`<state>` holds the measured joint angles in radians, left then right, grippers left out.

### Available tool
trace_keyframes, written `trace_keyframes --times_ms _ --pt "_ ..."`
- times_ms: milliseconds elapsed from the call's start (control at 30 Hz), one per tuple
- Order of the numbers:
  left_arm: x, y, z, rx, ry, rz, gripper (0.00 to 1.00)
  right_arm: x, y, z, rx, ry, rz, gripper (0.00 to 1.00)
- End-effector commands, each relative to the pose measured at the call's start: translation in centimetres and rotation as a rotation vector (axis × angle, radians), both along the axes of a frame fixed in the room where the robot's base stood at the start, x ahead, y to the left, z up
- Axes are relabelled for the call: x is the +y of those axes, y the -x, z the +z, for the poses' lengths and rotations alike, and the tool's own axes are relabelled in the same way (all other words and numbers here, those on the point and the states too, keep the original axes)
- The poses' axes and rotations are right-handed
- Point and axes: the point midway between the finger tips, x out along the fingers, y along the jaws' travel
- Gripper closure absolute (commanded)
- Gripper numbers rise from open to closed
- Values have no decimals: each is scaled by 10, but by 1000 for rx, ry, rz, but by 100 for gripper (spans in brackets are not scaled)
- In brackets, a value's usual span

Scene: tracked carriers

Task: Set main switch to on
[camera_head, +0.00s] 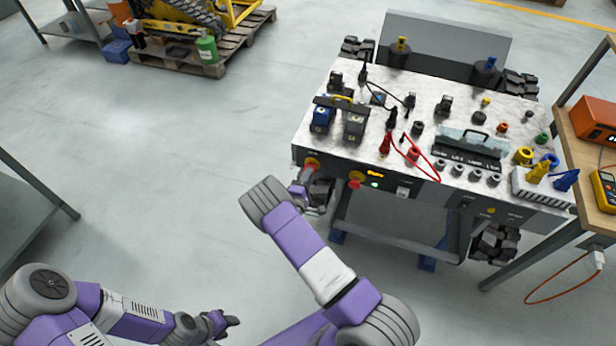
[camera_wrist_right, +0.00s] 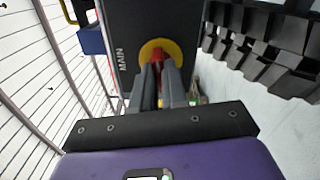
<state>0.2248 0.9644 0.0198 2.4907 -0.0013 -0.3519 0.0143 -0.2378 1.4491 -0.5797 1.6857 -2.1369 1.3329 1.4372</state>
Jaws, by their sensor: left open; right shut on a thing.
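The main switch (camera_head: 312,163) is a red knob on a yellow disc at the left end of the carrier's front panel. In the right wrist view the main switch (camera_wrist_right: 157,48) sits beside the word MAIN. My right gripper (camera_head: 304,175) is at the panel, with its fingers (camera_wrist_right: 160,70) shut on the red knob from both sides. The fingers hide much of the knob, and I cannot tell which position it is set to. My left gripper (camera_head: 229,321) is open and empty, low over the floor, well away from the carrier.
A red button (camera_head: 355,180) on yellow, a lit orange display (camera_head: 375,174) and a green light (camera_head: 375,185) are right of the switch. Plugs, cables and blocks crowd the carrier's top (camera_head: 350,150). A wooden bench (camera_head: 590,150) stands at right.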

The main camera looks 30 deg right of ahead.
Motion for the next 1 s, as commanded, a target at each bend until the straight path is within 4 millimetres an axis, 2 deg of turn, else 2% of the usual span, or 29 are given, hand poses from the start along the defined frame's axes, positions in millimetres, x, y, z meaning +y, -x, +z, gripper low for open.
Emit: trace_keyframes --times_ms 400,900,933,1000 --pt "0 0 -4 0 0 0 57 1 0 -2 -126 -112 1 100" --pt "0 0 -4 0 0 0 57 1 0 -2 -139 -123 1 100" --pt "0 0 -4 0 0 0 57 1 0 -2 -139 -123 1 86" --pt "0 0 -4 0 0 0 57 1 0 -2 -139 -123 1 75"
